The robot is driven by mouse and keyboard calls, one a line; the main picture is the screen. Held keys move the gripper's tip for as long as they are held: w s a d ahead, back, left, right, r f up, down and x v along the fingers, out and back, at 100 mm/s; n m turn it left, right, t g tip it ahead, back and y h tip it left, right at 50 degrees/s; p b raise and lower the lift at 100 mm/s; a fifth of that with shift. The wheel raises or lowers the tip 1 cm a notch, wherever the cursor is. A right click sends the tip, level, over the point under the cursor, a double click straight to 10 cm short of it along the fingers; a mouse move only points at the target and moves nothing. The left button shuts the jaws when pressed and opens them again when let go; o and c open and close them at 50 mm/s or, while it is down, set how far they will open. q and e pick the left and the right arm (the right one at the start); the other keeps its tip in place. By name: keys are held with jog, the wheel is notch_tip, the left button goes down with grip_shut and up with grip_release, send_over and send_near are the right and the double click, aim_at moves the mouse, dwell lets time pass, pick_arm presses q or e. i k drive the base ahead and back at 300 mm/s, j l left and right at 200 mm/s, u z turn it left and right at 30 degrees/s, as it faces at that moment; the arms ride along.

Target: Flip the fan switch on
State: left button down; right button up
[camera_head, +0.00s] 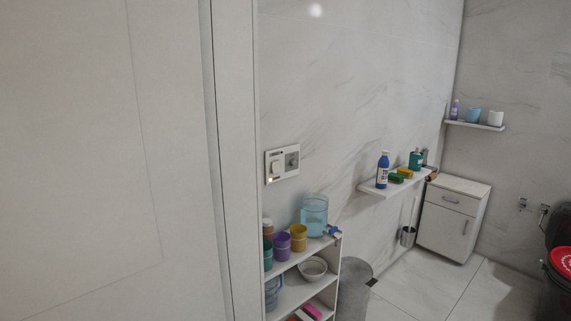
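A white switch panel (282,163) is mounted on the marble wall, just right of the door frame and above a shelf unit. It carries a rocker switch (275,167) on its left and a grey round knob (292,160) on its right. A small orange light shows at the panel's lower left. The rocker's exact position is too small to tell. Neither of my grippers is in view.
A white door and frame (233,150) fill the left. A shelf unit (337,268) with cups and a blue jug (314,214) stands below the panel, with a grey bin (354,285) beside it. A wall shelf (386,189) holds bottles. A white cabinet (452,216) stands farther back.

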aim_at(276, 165)
jog(key=i+l+u, duration=0.15)
jog(key=i+l, duration=0.55)
jog(key=i+l+u, duration=0.1)
jog(key=i+l, duration=0.55)
jog(key=l, duration=0.2)
